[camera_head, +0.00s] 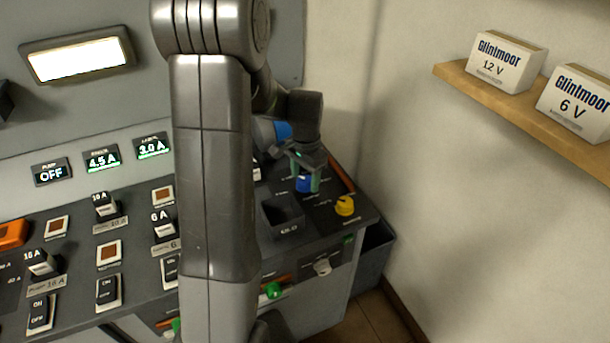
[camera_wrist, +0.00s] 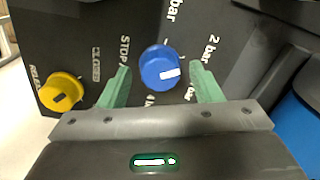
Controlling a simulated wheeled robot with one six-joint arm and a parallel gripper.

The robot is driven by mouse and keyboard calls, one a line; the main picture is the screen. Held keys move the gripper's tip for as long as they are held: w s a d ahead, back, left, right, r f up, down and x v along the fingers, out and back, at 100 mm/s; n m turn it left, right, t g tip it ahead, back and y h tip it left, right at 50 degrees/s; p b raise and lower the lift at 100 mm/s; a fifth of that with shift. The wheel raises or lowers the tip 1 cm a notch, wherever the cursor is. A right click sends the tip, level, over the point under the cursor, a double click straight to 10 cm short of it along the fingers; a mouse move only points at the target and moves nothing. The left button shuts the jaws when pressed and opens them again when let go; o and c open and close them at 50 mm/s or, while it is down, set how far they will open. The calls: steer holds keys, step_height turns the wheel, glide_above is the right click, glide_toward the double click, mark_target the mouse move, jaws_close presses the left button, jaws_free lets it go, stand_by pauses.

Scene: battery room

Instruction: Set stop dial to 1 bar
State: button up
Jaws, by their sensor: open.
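The blue dial (camera_wrist: 157,62) sits on a dark panel in the wrist view. Its white mark is on the right side, slightly low, toward the space between "2 bar" and a partly hidden "bar" label. "STOP" is printed to its left. Another label below it is cut off by my gripper. My gripper (camera_wrist: 160,68) is open, with one green finger on each side of the dial and gaps visible to both. In the head view the blue dial (camera_head: 304,184) shows below my gripper (camera_head: 306,170), at the panel's right end.
A yellow knob (camera_wrist: 61,92), labelled "CLOSED", is left of the dial; it also shows in the head view (camera_head: 345,205). A dark open box (camera_head: 282,212) is beside the dial. A wall and a shelf (camera_head: 540,110) with two boxes are to the right.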

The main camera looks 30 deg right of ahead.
steer(key=c, duration=1)
steer(key=shift+n, duration=0.3)
steer(key=n, duration=0.5)
steer(key=shift+w, duration=0.1)
steer(key=n, duration=0.6)
steer(key=shift+b, duration=0.3)
steer(key=shift+n, duration=0.3)
steer(key=o, duration=1)
